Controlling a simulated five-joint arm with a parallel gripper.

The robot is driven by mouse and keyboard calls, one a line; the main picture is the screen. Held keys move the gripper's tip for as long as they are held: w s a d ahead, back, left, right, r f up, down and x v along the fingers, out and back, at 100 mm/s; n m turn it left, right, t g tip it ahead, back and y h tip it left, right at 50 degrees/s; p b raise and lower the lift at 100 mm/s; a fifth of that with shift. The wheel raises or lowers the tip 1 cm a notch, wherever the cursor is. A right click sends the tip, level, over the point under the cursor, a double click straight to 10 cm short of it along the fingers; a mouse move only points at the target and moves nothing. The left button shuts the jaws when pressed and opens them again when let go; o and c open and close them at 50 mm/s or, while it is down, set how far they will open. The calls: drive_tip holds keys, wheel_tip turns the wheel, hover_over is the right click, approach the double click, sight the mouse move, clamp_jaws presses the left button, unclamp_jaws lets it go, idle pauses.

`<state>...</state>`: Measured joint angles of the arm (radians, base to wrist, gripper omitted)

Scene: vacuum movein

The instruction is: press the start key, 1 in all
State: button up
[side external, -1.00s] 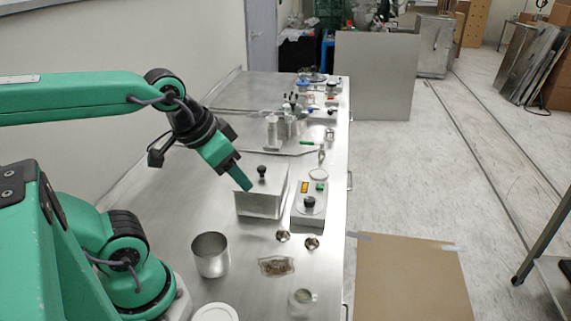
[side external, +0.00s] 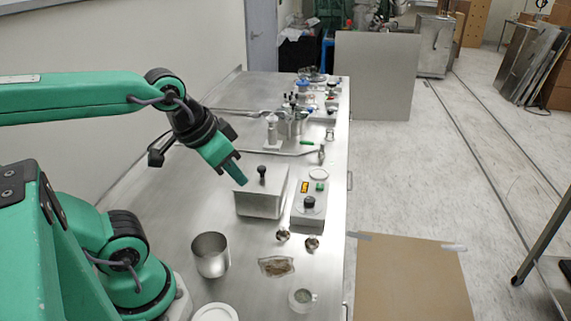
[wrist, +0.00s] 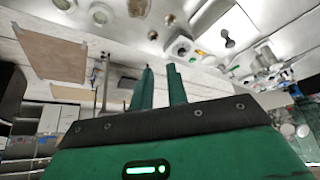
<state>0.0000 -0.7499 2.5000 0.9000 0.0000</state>
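The control box (side external: 308,214) stands near the table's right edge in the side view, with a yellow display (side external: 304,187), a green key (side external: 320,187) and a black knob (side external: 309,202). The green key is taken to be the start key; its label is too small to read. My gripper (side external: 240,174) is in the air left of the box, above and beside the lidded metal box (side external: 260,203). In the wrist view the fingers of my gripper (wrist: 162,70) stand apart with nothing between them. The control box (wrist: 180,48) shows beyond the fingertips.
The lidded metal box, with a black lid knob (side external: 262,171), stands between my gripper and the control box. A steel cup (side external: 210,256), two small metal pieces (side external: 283,235), a pouch (side external: 276,266) and a jar (side external: 302,300) lie nearer. Tools and bottles (side external: 285,125) crowd farther back.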

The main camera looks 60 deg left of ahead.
clamp_jaws()
idle(0.6)
drive_tip(key=shift+w+r, duration=0.1)
idle(1.2)
drive_tip(key=w+a+r+n+g, duration=0.2)
drive_tip(key=w+n, duration=0.5)
drive_tip(key=w, duration=0.1)
drive_tip(key=w+a+r+n+g, duration=0.1)
drive_tip(key=w+a+n, duration=0.1)
drive_tip(key=w+n, duration=0.6)
drive_tip(key=w+a+f+n+g, duration=0.1)
drive_tip(key=w+a+f+n, duration=0.2)
drive_tip(key=w+n, duration=0.3)
drive_tip(key=w+a+f+n+g, duration=0.1)
drive_tip(key=w+a+f+n, duration=0.2)
drive_tip(key=w+f+n, duration=0.3)
drive_tip(key=shift+w+f+g, duration=0.15)
drive_tip(key=shift+w+g, duration=0.15)
drive_tip(key=shift+w, duration=1.1)
